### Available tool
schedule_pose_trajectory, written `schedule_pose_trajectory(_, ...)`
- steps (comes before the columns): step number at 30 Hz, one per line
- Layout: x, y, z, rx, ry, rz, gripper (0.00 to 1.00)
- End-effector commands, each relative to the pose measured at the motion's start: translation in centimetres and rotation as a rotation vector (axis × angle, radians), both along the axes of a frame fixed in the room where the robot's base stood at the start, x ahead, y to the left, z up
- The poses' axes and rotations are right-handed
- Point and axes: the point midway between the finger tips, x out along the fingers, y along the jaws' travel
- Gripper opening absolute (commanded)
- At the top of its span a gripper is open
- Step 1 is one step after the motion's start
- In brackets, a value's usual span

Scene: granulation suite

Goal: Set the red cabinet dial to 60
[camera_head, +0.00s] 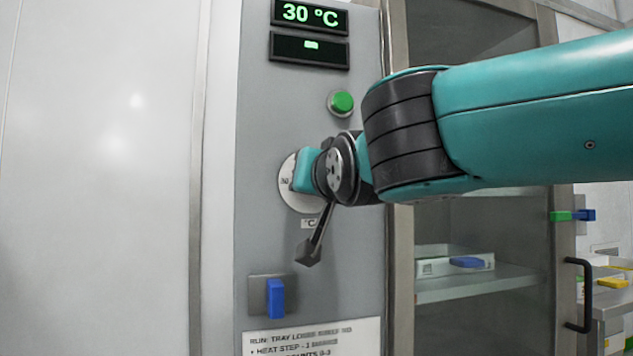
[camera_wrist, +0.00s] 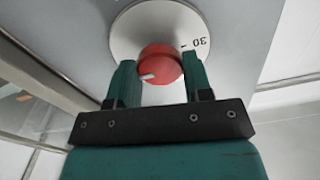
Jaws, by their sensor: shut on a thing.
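The red cabinet dial (camera_wrist: 158,62) shows in the wrist view, on a pale round scale plate (camera_wrist: 125,40) with the number 30 at its right. A white pointer mark shows on the dial's lower left edge in that view. My gripper (camera_wrist: 158,75) is shut on the dial, one teal finger on each side. In the head view my gripper and wrist hide the dial, and only the left part of the scale plate (camera_head: 287,184) shows. The upper display (camera_head: 310,15) reads 30 °C.
A paper notice (camera_head: 300,340) is at the bottom. A glass-fronted cabinet with a shelf (camera_head: 475,284) stands at the right.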

Motion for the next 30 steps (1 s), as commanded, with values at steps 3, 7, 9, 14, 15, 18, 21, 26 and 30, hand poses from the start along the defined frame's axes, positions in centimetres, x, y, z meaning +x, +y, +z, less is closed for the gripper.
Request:
schedule_pose_trajectory(3, 0.0, 0.0, -0.2, -0.002, 0.005, 0.000, 0.23)
schedule_pose_trajectory(7, 0.0, 0.0, -0.2, -0.002, 0.003, 0.000, 0.72)
schedule_pose_trajectory(9, 0.0, 0.0, -0.1, -0.002, 0.002, -0.001, 0.72)
schedule_pose_trajectory(14, 0.0, 0.0, -0.1, -0.001, 0.001, 0.000, 0.72)
schedule_pose_trajectory(15, -0.1, 0.0, 0.0, -0.001, 0.001, 0.000, 0.72)
schedule_pose_trajectory(18, -0.8, -0.1, 0.0, -0.001, 0.000, 0.001, 0.72)
schedule_pose_trajectory(21, -2.3, -0.5, 0.0, 0.000, -0.001, 0.004, 0.72)
schedule_pose_trajectory(26, -6.0, -1.6, 0.0, 0.001, -0.001, 0.007, 0.72)
schedule_pose_trajectory(30, -9.6, -2.5, 0.0, 0.000, -0.001, 0.009, 0.72)
